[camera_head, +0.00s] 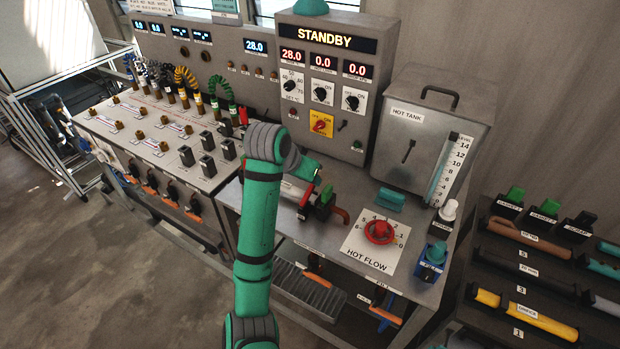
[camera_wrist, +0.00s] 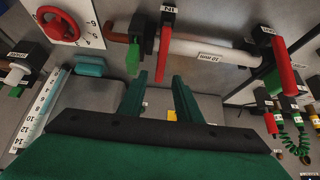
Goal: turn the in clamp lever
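The in clamp lever (camera_wrist: 165,50) is a red bar on a dark clamp marked IN, at the top middle of the wrist view. In the head view a red lever (camera_head: 305,203) shows beside a green handle (camera_head: 325,196), just below my gripper. My gripper (camera_wrist: 160,84) is open, with its two green fingers apart. The lever's free end appears between the fingertips; I cannot tell whether they touch it. In the head view my arm and gripper hide part of the clamp area. A white pipe (camera_wrist: 205,50) labelled 20 mm runs from the clamp.
A second red lever (camera_wrist: 286,66) stands at the pipe's other end. A red flow dial (camera_head: 379,231) is on the bench front. The hot tank (camera_head: 425,125) and STANDBY panel (camera_head: 325,75) stand behind. A teal block (camera_head: 390,200) lies near the tank.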

